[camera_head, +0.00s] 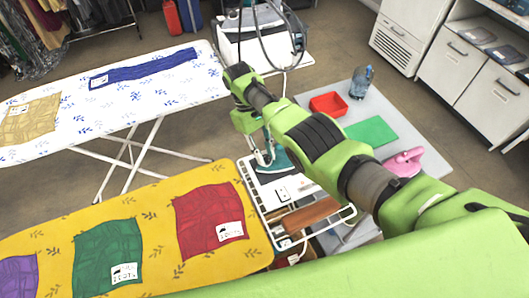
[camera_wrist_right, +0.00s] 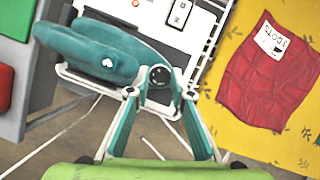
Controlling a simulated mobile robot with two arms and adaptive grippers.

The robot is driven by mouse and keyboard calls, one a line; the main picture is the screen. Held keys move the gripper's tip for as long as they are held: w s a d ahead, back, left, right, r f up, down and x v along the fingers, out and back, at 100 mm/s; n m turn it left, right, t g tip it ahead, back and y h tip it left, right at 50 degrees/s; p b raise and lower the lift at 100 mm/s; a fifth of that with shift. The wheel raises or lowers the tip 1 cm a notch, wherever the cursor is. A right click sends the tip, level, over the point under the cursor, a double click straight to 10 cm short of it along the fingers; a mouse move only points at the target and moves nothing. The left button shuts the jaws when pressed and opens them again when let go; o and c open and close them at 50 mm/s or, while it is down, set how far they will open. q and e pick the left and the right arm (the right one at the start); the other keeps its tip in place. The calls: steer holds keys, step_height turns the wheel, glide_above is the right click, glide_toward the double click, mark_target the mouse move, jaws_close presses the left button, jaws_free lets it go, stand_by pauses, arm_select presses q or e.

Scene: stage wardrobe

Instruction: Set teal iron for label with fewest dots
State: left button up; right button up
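The teal iron (camera_head: 278,160) is at the wire-framed rest at the right end of the yellow board (camera_head: 160,215); it also shows large in the right wrist view (camera_wrist_right: 95,45). Whether the iron is lifted is unclear. My left gripper is out of view.
A floral white board (camera_head: 130,115) holds a labelled blue cloth (camera_head: 150,68) and tan cloth (camera_head: 30,120). A white steam station (camera_head: 240,45) stands behind.

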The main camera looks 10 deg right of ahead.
steer(key=o, duration=0.4)
steer(key=shift+o, duration=0.2)
steer(key=v, duration=0.7)
steer(key=shift+r, duration=0.2)
